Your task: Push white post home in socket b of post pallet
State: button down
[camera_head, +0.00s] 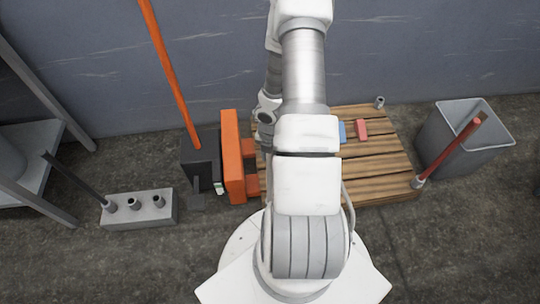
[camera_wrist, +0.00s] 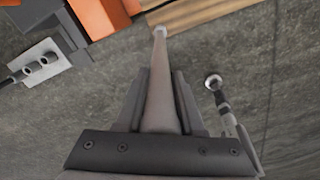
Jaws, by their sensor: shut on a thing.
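The white post (camera_wrist: 160,90) is held in my gripper (camera_wrist: 161,74) in the wrist view, with its length pointing away from the camera. Its far end meets a small pale collar (camera_wrist: 160,32) at a corner of the wooden post pallet (camera_wrist: 205,12). I cannot tell how deep the post sits, or which socket letter this is. In the head view my arm covers the gripper, the post and the near left part of the pallet (camera_head: 385,155). A red post (camera_head: 450,150) leans in the pallet's near right socket, and an empty-looking socket (camera_head: 380,102) shows at the far right corner.
A blue block (camera_head: 342,132) and a red block (camera_head: 361,129) lie on the pallet. An orange and black pallet truck (camera_head: 232,155) stands against its left side. A grey block with holes (camera_head: 140,208) holds a dark post. A grey bin (camera_head: 465,140) stands right.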

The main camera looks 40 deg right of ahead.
jog(key=shift+f, duration=0.15)
jog(key=shift+c, duration=2.2)
grip_release()
notch_tip(320, 180, up, 18)
jog(key=p, duration=0.8)
jog(key=shift+f+p, duration=0.25)
jog(key=shift+p, duration=0.15)
